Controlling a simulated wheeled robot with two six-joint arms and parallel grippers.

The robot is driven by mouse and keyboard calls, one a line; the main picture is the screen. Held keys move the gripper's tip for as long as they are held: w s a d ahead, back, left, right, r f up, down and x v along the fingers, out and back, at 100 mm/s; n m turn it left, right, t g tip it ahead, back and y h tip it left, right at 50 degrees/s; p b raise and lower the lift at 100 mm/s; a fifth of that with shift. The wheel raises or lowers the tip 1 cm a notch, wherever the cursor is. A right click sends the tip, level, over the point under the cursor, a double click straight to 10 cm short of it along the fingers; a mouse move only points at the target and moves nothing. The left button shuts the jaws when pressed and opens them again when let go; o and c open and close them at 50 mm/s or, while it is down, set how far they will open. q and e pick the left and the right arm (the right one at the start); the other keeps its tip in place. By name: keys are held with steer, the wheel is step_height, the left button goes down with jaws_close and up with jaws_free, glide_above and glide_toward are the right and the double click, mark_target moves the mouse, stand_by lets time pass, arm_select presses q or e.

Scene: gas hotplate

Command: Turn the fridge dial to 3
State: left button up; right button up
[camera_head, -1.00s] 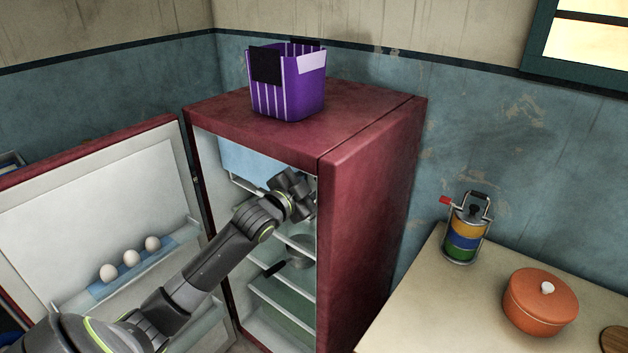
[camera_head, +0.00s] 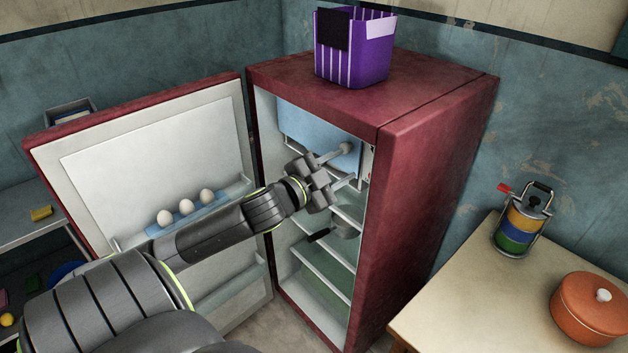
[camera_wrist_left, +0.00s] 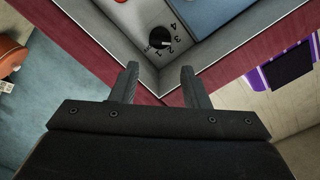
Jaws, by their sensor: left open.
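The fridge (camera_head: 432,190) is dark red, and its door (camera_head: 150,150) stands open to the left. In the left wrist view, the fridge dial (camera_wrist_left: 160,38) is a small black knob on a grey panel (camera_wrist_left: 110,30). Numbers 1 to 4 are marked around it; its exact pointer setting is too small to tell. My left gripper (camera_head: 348,166) is at the fridge opening, its fingers toward the inner right wall. It is open and empty; the wrist view also shows its fingertips (camera_wrist_left: 160,70), apart from the dial.
Fridge shelves (camera_head: 325,265) lie below the gripper, and a light blue compartment (camera_head: 300,125) is behind it. A purple basket (camera_head: 352,65) stands on top of the fridge. A counter (camera_head: 460,290) with an orange pot (camera_head: 590,312) and a striped tin carrier (camera_head: 520,228) is at the right.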

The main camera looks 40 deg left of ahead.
arm_select(q)
steer(key=s+p, duration=0.1)
steer(key=s, duration=0.6)
steer(key=shift+a, duration=0.25)
stand_by(0.5)
